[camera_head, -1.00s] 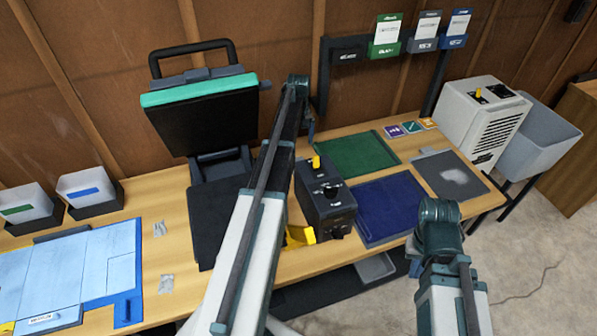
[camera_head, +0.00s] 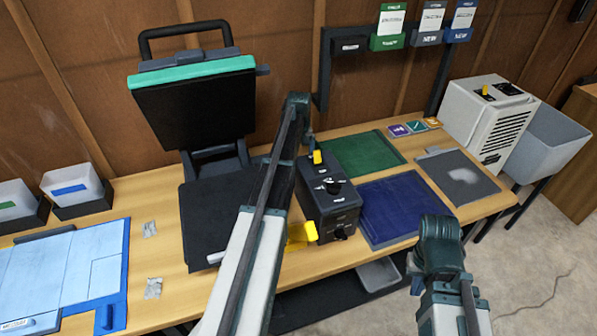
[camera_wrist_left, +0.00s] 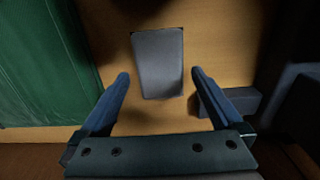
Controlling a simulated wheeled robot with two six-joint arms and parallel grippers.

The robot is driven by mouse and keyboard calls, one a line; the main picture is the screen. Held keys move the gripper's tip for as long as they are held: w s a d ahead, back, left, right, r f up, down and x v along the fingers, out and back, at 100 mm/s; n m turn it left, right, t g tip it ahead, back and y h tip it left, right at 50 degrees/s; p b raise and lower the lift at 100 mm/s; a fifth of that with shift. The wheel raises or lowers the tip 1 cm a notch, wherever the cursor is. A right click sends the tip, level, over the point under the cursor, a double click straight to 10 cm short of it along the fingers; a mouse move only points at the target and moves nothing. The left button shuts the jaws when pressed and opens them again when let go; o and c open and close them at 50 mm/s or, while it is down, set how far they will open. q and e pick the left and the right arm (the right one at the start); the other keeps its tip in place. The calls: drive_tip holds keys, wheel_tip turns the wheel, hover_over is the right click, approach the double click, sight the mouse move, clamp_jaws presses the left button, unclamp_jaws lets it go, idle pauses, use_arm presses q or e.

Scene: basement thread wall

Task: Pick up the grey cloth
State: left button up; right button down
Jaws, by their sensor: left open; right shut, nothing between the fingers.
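A flat grey rectangle, apparently the grey cloth (camera_wrist_left: 158,62), lies on the wooden table in the left wrist view, just beyond and between my left gripper's fingertips. My left gripper (camera_wrist_left: 160,82) is open with nothing held. In the head view my left arm reaches over the table toward the back, and its gripper is hidden behind the arm and the black box; I cannot make out this grey piece there. My right gripper (camera_head: 418,282) shows only in part beside my right arm, low in front of the table edge, shut and empty.
A green mat (camera_head: 365,154) and blue mat (camera_head: 398,209) lie right of a black control box (camera_head: 325,198). A black press (camera_head: 195,105) stands open on the left. In the left wrist view a dark block (camera_wrist_left: 232,104) sits beside the right finger.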

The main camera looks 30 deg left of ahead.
use_arm(q)
wheel_tip(320, 180, down, 3)
drive_tip(key=shift+r+b, duration=0.1)
drive_tip(key=shift+b, duration=0.8)
drive_tip(key=shift+r, duration=0.1)
use_arm(e)
wheel_tip(320, 180, down, 3)
drive_tip(key=shift+r, duration=0.15)
use_arm(q)
drive_tip(key=c, duration=1.2)
drive_tip(key=shift+r, duration=0.1)
use_arm(e)
drive_tip(key=shift+r, duration=0.1)
